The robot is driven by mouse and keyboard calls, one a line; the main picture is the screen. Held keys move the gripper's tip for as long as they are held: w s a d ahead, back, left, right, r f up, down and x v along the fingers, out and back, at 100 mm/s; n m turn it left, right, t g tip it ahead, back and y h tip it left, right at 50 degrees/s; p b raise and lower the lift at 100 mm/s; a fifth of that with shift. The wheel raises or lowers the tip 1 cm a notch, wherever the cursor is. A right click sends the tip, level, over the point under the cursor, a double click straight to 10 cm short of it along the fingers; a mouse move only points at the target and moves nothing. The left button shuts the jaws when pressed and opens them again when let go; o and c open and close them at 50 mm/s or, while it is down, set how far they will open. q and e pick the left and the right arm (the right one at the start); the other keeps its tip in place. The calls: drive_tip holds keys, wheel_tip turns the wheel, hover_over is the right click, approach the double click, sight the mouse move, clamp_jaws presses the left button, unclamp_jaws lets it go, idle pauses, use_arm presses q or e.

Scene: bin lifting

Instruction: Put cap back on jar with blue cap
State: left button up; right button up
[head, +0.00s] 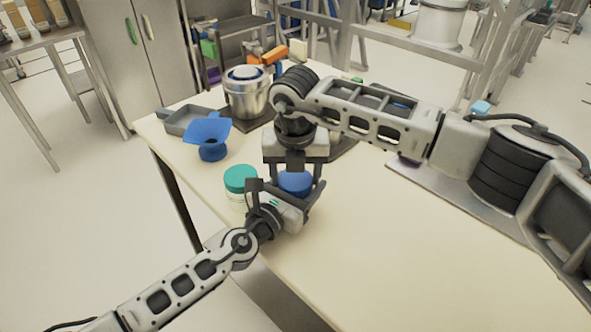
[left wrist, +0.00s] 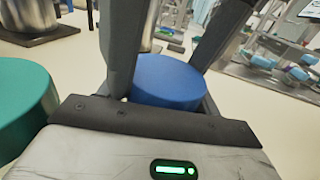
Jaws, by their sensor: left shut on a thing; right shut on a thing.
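The blue cap (head: 296,182) is level beneath my right gripper (head: 296,178), which points straight down with its fingers on either side; it is shut on the cap. My left gripper (head: 290,200) reaches in from the front, low over the table, and is shut on the jar. The jar body is hidden behind the left gripper. In the left wrist view the blue cap (left wrist: 168,82) shows between the left gripper's fingers (left wrist: 168,60). Whether the cap is seated on the jar cannot be told.
A jar with a teal cap (head: 241,179) stands close left of the left gripper; its teal cap also shows in the left wrist view (left wrist: 22,105). The front right tabletop is clear.

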drive_tip(key=shift+f, duration=0.45)
drive_tip(key=shift+r, duration=0.15)
drive_tip(key=shift+r, duration=0.4)
drive_tip(key=shift+r, duration=0.3)
idle(0.8)
drive_tip(key=shift+d+f, duration=0.1)
drive_tip(key=shift+f, duration=0.85)
idle(0.6)
drive_tip(key=shift+r, duration=0.5)
drive_tip(key=shift+r, duration=0.45)
idle(0.6)
